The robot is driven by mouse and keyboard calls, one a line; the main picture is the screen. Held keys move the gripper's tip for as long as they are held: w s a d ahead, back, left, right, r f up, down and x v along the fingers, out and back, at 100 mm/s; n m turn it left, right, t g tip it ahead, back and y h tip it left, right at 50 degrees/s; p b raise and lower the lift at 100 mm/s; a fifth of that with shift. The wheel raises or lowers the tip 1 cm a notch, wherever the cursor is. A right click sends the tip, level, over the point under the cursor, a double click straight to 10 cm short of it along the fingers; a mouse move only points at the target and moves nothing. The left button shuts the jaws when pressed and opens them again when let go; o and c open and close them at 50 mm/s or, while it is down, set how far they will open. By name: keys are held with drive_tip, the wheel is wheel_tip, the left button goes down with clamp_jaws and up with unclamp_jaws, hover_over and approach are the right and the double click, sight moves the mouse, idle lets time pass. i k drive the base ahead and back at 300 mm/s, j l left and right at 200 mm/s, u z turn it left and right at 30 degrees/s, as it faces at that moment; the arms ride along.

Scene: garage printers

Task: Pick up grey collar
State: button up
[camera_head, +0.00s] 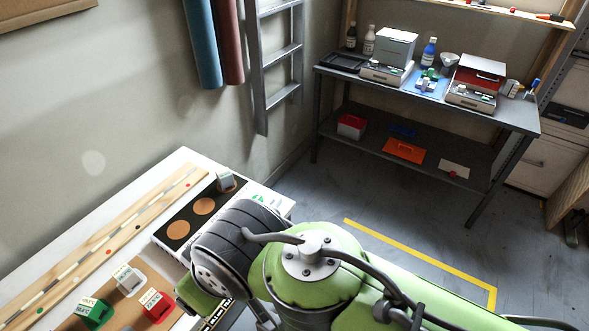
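A small grey piece with a pale upright face (225,181) stands at the far end of a black panel with copper discs (178,228). It may be the grey collar, but its shape is too small to tell. Nearer, on a brown board (72,324), stand a whitish-grey labelled piece (128,279), a green one (97,314) and a red one (157,305). My arm covers the right front of this white bench. My gripper is not visible; the arm hides that area, so I cannot tell its state or what it holds.
A wooden strip (100,250) lies along the wall side of the bench. A grey workbench (390,85) with printers and bottles stands at the back right. A ladder (280,55) leans on the wall. The floor beside the yellow line (420,262) is clear.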

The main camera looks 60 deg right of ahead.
sight(226, 179)
drive_tip(key=z, duration=1.1)
drive_tip(key=i+l+u, duration=0.1)
drive_tip(key=l+u, duration=0.35)
drive_tip(key=i+l+u, duration=0.1)
drive_tip(key=l+u, duration=0.8)
drive_tip(key=k+l+u, duration=0.1)
drive_tip(key=l+u, duration=0.2)
drive_tip(key=u, duration=0.15)
drive_tip(key=l+u, duration=0.45)
drive_tip(key=k+l+u, duration=0.2)
drive_tip(key=u, duration=0.25)
drive_tip(key=k+l+u, duration=0.15)
drive_tip(key=l+u, duration=0.7)
drive_tip(key=k+l+u, duration=0.2)
drive_tip(key=u, duration=0.15)
drive_tip(key=l, duration=0.1)
